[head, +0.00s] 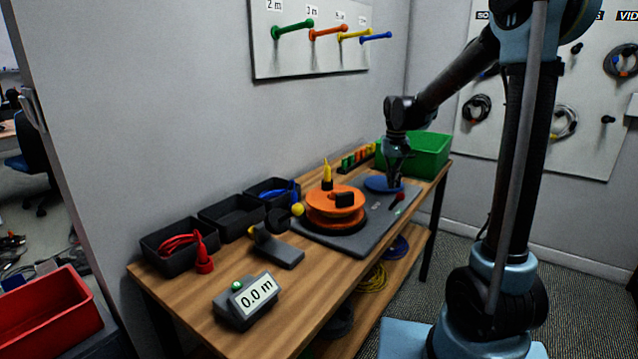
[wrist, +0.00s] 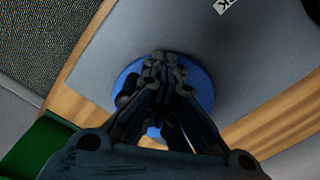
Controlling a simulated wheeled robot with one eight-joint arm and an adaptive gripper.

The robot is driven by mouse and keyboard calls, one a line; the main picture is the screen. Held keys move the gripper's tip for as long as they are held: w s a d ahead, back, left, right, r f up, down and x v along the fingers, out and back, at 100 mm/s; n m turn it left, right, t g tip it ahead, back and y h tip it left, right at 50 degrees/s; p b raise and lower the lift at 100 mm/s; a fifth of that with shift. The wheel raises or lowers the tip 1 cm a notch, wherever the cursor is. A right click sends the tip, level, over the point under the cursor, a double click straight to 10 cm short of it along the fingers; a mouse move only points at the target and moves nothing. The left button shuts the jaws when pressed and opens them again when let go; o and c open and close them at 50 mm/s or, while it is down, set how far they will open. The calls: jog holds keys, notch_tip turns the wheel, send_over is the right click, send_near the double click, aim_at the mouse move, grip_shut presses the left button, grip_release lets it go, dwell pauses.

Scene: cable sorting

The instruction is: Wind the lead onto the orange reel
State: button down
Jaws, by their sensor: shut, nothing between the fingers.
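The orange reel (head: 322,216) lies flat on a grey board (head: 330,238) on the wooden table, with a black piece on its right side. A yellow cone-shaped piece (head: 327,174) stands at its back. My gripper (head: 396,181) is shut and empty, pointing down over a blue disc (head: 377,184) at the board's far end. In the wrist view, my fingertips (wrist: 165,60) are together in front of the blue disc (wrist: 203,88); whether they touch it I cannot tell. No lead is clearly seen on the reel. A red cable (head: 178,245) lies in a black bin.
A meter (head: 247,304) reading 0.0 m stands at the table's near end. A black-and-yellow device (head: 277,250) sits before the reel. Black bins (head: 232,217) line the wall side. A green crate (head: 430,153) stands at the far end. A red-handled item (head: 398,199) lies near my gripper.

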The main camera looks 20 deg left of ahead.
jog(key=shift+w+d, duration=0.2)
jog(key=shift+d, duration=0.1)
notch_tip(320, 180, up, 7)
jog(key=shift+a, duration=0.15)
dwell(0.6)
jog(key=s+d+f+t, duration=0.1)
jog(key=s+d, duration=1.3)
jog(key=s, duration=0.1)
jog(key=s+d+f+m, duration=0.1)
jog(key=s+d+f, duration=0.2)
jog(key=s+f, duration=0.3)
jog(key=s+d+f+t, duration=0.1)
jog(key=s+d+f, duration=0.3)
jog(key=s+f, duration=0.3)
jog(key=s, duration=0.3)
jog(key=shift+s+d+m, duration=0.15)
jog(key=shift+s+m, duration=0.25)
